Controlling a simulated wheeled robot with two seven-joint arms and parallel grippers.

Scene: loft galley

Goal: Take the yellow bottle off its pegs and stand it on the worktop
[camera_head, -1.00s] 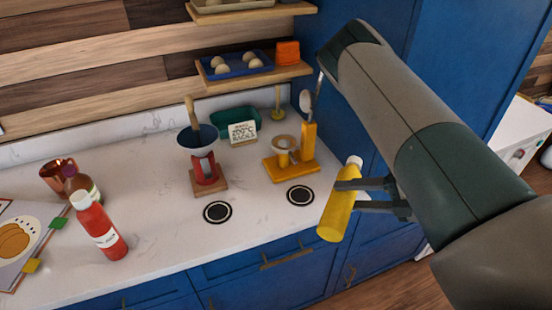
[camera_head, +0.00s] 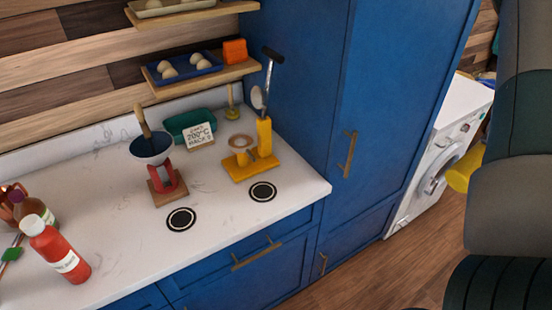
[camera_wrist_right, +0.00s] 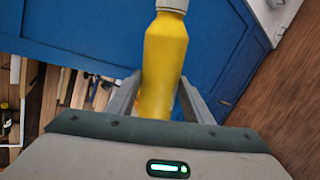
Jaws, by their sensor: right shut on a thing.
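The yellow bottle (camera_head: 462,171) shows at the right of the head view, out over the floor side and partly hidden behind my right arm. In the right wrist view the yellow bottle (camera_wrist_right: 165,65) has a pale cap and stands between the fingers of my right gripper (camera_wrist_right: 160,95), which is shut on it. The fingers are hidden in the head view. The white worktop (camera_head: 225,210) lies at the left, apart from the bottle. I cannot make out the pegs. My left gripper is not in view.
A red bottle (camera_head: 57,250), a red stand with a dark funnel (camera_head: 165,180) and a yellow stand (camera_head: 250,165) are on the worktop. Two dark round mats (camera_head: 181,219) lie near its front edge. A tall blue cabinet (camera_head: 360,130) and a white washing machine (camera_head: 435,170) stand to the right.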

